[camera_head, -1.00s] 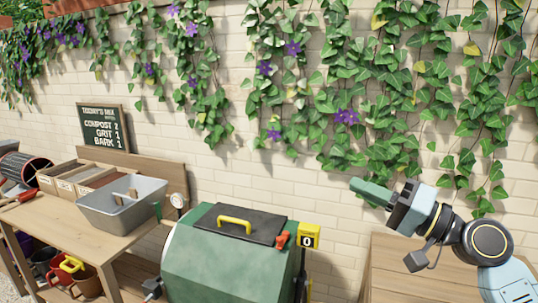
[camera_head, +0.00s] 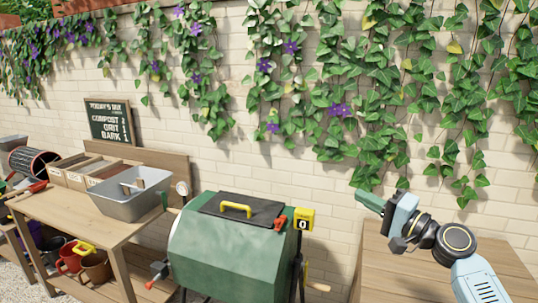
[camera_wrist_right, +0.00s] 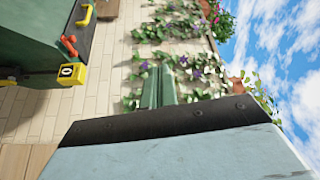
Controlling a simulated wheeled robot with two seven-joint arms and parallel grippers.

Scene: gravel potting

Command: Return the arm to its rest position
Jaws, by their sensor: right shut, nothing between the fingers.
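My right gripper (camera_head: 371,202) is at the right of the head view, raised above a wooden table and in front of the brick wall. Its green fingers are together and hold nothing. In the right wrist view the two fingers (camera_wrist_right: 158,88) lie side by side and point toward the ivy wall. My right arm comes in from the lower right, bent at a dark round joint. The green drum (camera_head: 228,250) stands to the left of the gripper, apart from it. My left gripper is not in view.
The drum has a dark lid with a yellow handle (camera_head: 236,210) and a yellow counter (camera_head: 303,219) reading 0. A grey tub (camera_head: 130,206) sits on the left bench (camera_head: 75,217). The right wooden table (camera_head: 400,277) looks bare. Pots (camera_head: 96,268) stand below the bench.

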